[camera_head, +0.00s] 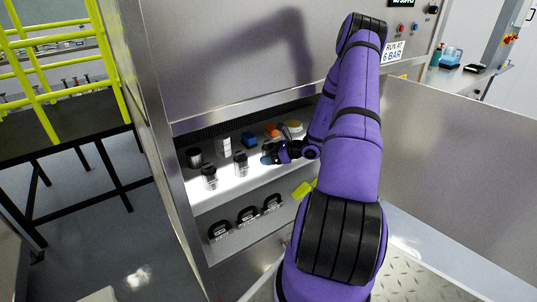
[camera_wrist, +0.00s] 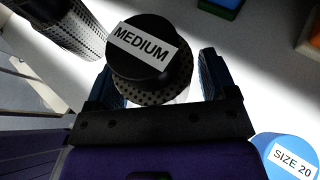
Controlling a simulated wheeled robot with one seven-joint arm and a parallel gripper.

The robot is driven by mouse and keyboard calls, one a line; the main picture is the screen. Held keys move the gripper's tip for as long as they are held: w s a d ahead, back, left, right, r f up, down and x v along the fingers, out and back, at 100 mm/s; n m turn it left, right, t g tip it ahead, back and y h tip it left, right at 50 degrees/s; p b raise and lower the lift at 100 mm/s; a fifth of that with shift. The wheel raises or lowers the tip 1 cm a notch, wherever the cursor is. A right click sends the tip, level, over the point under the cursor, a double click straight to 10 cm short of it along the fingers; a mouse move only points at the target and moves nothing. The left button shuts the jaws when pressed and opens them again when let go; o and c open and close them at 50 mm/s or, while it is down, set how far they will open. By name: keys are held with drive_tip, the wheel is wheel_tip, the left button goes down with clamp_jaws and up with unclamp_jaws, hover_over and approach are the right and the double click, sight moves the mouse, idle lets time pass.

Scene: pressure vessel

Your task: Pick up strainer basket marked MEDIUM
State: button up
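The strainer basket marked MEDIUM (camera_wrist: 143,47) has a black top with a white label and a dark perforated body. It stands between the two fingers of my gripper (camera_wrist: 163,82) in the wrist view. The fingers are spread on either side of it, with a visible gap at the right finger; contact on the left is unclear. In the head view my gripper (camera_head: 270,152) is low over the lit upper shelf, pointing left. The basket just ahead of it (camera_head: 241,165) appears to be the same one; its label is too small to read there.
A blue SIZE 20 piece (camera_wrist: 286,157) is near the gripper's right side. The shelf (camera_head: 225,186) also holds blue and orange items behind. Several black-handled items (camera_head: 246,216) stand on the lower shelf.

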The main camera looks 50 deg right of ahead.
drive_tip(key=c, duration=0.8)
drive_tip(key=shift+c, duration=0.2)
